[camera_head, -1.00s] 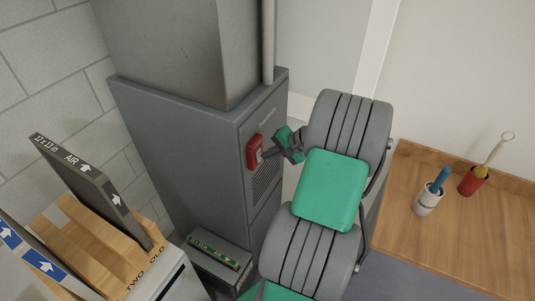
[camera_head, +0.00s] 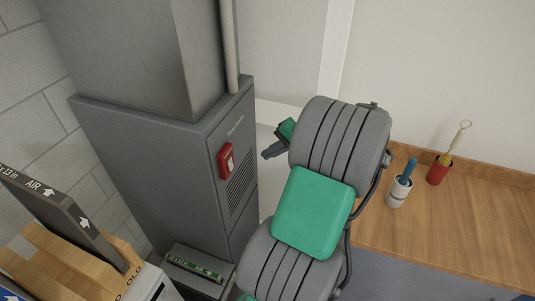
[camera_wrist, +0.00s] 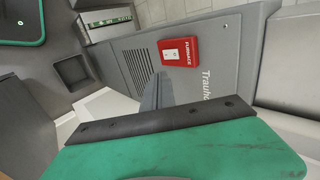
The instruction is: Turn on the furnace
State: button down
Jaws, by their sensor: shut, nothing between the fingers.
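The furnace (camera_head: 150,150) is a tall grey metal cabinet on the left in the head view. On its front is a red switch plate (camera_head: 226,161) with a small white toggle, above a vent grille. In the wrist view the red plate (camera_wrist: 180,51) reads "FURNACE", sideways; I cannot tell the toggle's position. My gripper (camera_head: 268,153) is shut and empty, right of the plate and apart from it, partly hidden by my arm. In the wrist view my gripper's fingers (camera_wrist: 157,92) point toward the furnace front, near the grille and beside the plate.
A wooden counter (camera_head: 450,215) stands at right with a white cup (camera_head: 398,192) and a red cup (camera_head: 438,172). An air filter (camera_head: 62,220) and cardboard box (camera_head: 70,255) stand at lower left. A low grey unit (camera_head: 195,268) sits at the furnace's foot.

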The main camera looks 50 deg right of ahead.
jog(key=w+a+r+n+g+h, duration=0.1)
jog(key=w+a+n+g, duration=0.2)
jog(key=a, duration=0.8)
jog(key=w+a+r+n+g, duration=0.15)
jog(key=w+a+n, duration=0.25)
jog(key=a, duration=0.6)
jog(key=s+a+n+h, duration=0.2)
jog(key=s+a+n, duration=0.4)
jog(key=s+a, duration=0.3)
jog(key=a, duration=0.3)
jog(key=shift+a+r+n, duration=0.25)
jog(key=shift+r+n, duration=0.05)
jog(key=shift+r, duration=0.1)
jog(key=shift+s+d+t, duration=0.1)
jog(key=shift+t, duration=0.15)
